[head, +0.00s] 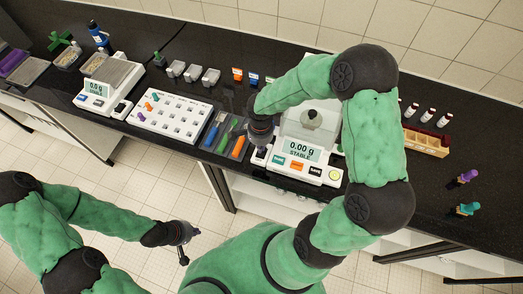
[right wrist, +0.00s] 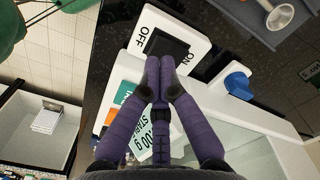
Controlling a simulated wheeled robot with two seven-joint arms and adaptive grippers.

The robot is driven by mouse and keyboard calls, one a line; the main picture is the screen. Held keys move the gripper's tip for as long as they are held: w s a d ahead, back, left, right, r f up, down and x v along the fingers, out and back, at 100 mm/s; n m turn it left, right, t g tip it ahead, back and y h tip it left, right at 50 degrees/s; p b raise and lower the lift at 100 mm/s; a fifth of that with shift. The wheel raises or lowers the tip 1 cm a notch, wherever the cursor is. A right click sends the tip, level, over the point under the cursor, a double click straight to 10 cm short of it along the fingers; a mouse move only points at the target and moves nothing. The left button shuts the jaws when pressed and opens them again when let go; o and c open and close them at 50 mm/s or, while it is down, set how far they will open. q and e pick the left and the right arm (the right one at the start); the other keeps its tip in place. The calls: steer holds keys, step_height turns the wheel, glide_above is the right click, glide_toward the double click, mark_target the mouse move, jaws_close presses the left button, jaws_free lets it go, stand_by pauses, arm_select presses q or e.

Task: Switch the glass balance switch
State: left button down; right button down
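The glass balance (head: 312,172) stands on the black counter, its display reading 0.00 g STABLE. Its switch (right wrist: 167,42) shows in the right wrist view as a black rocker in a white housing, marked OFF on the left and ON on the right. My right gripper (right wrist: 160,65) has its purple fingertips together at the rocker's near edge; I cannot tell whether they touch it. The fingertips hide part of the rocker, and its tilt is unclear. In the head view my right gripper (head: 260,140) is at the balance's left side. My left gripper (head: 183,248) hangs low, in front of the counter.
A blue knob (right wrist: 239,85) sits right of the switch in the right wrist view. Left of the balance lies a dark tray (head: 224,134) with coloured tools, then a white holed board (head: 172,118) and another balance (head: 103,88). A wooden vial rack (head: 427,142) stands to the right.

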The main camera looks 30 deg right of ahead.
steer(key=shift+f+b, duration=1.25)
steer(key=shift+b, duration=0.05)
stand_by(0.8)
steer(key=shift+r+p, duration=1.85)
steer(key=shift+r, duration=1.7)
